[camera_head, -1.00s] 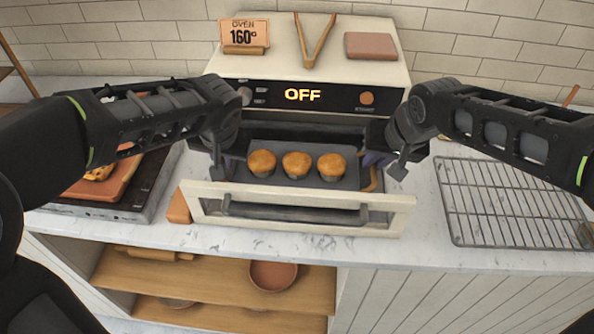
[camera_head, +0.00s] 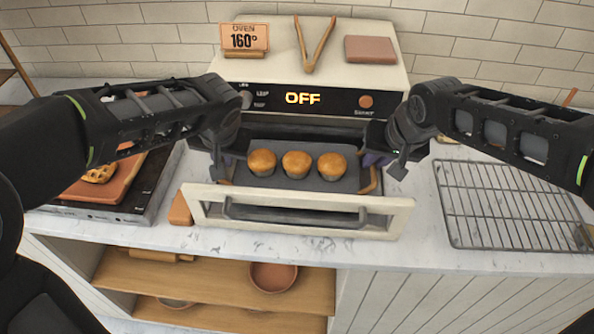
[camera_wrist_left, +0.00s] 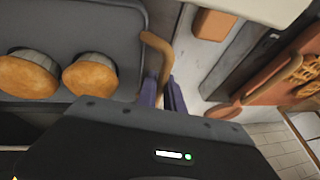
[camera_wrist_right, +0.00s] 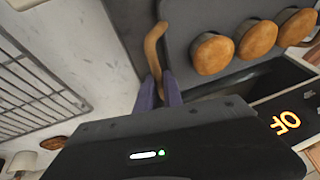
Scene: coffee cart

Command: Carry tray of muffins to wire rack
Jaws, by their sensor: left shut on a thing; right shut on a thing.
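A dark grey tray (camera_head: 296,182) with three muffins (camera_head: 296,164) is level at the oven's (camera_head: 310,60) mouth, over the lowered door (camera_head: 297,197). My left gripper (camera_head: 226,166) is shut on the tray's left handle, seen in the left wrist view (camera_wrist_left: 157,48). My right gripper (camera_head: 376,166) is shut on the right handle, seen in the right wrist view (camera_wrist_right: 155,40). The wire rack (camera_head: 512,205) lies empty on the counter at the right. Whether the tray touches the oven door is hard to tell.
The oven display reads OFF. Tongs (camera_head: 313,45) and a sign (camera_head: 245,37) are on top of the oven. A board with a waffle (camera_head: 99,174) lies on an appliance at the left. Bare counter (camera_head: 424,215) separates the oven door and the rack.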

